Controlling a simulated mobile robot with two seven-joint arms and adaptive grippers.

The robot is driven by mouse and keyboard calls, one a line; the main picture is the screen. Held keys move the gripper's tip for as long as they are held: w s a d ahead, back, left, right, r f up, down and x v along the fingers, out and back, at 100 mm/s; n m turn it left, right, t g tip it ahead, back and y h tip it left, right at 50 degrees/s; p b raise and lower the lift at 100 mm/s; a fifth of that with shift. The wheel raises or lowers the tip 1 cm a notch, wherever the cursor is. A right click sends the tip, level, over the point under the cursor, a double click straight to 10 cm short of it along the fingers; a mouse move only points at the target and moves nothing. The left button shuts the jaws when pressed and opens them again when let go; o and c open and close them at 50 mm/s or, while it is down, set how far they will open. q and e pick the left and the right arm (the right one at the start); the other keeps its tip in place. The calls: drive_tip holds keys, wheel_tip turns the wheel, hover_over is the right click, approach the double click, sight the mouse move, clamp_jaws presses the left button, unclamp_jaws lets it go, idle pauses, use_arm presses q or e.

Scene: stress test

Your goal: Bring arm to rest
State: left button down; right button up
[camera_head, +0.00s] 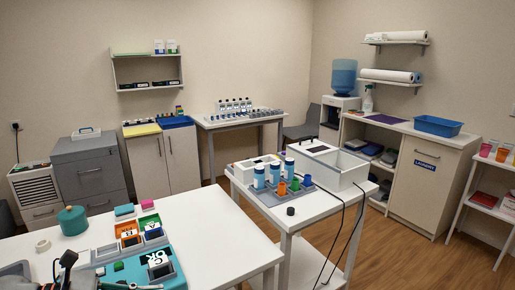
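My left arm comes in at the bottom left corner, and its dark gripper (68,264) is low over the white table (215,238). The gripper is small and partly cut off by the frame's lower edge, so its opening does not show clearly. My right gripper is not in view.
A teal round container (72,221) and a white tape roll (43,245) are on the near table, beside small coloured bins (127,229). Its right part is clear. A second table holds a grey rack (262,192), a white box (345,175) and dark cables (342,235). Wooden floor lies between furniture.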

use_arm(q)
drive_tip(key=s+f+m+t+y, duration=0.2)
drive_tip(key=f+m+t+y, duration=0.2)
drive_tip(key=f+m, duration=1)
drive_tip(key=s+f+m+t+y, duration=0.2)
drive_tip(key=f+m+t+y, duration=0.3)
drive_tip(key=m, duration=1.7)
drive_tip(key=s+d+f+n+g, duration=0.1)
drive_tip(key=s+f+n+g, duration=0.1)
drive_tip(key=s+f+n, duration=0.2)
drive_tip(key=s+d+f+n+g+y, duration=0.1)
drive_tip(key=s+f+n+g, duration=0.2)
drive_tip(key=s+f, duration=0.3)
wheel_tip(320, 180, down, 3)
drive_tip(key=shift+s+d+r+n+p, duration=0.15)
drive_tip(key=shift+d+n+p, duration=0.25)
drive_tip(key=shift+n, duration=0.4)
